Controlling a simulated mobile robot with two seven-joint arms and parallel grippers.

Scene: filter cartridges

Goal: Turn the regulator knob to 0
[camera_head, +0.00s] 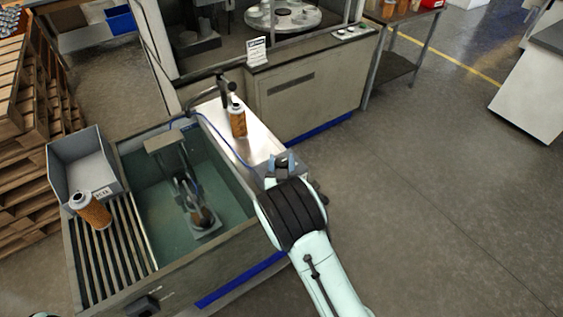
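My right gripper (283,164) is at the right end of the metal shelf (262,147) beside the basin. My own wrist covers much of it, so I cannot tell whether its fingers are apart or closed. No regulator knob can be made out clearly. The area just around and beyond the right gripper is hidden by the gripper and wrist. My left gripper is not in view.
An orange filter cartridge (237,120) stands on the shelf near a blue hose. Another cartridge (90,210) leans at the slatted rack (112,245) by a grey bin (75,160). A fixture (203,218) sits in the basin. The floor at right is clear.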

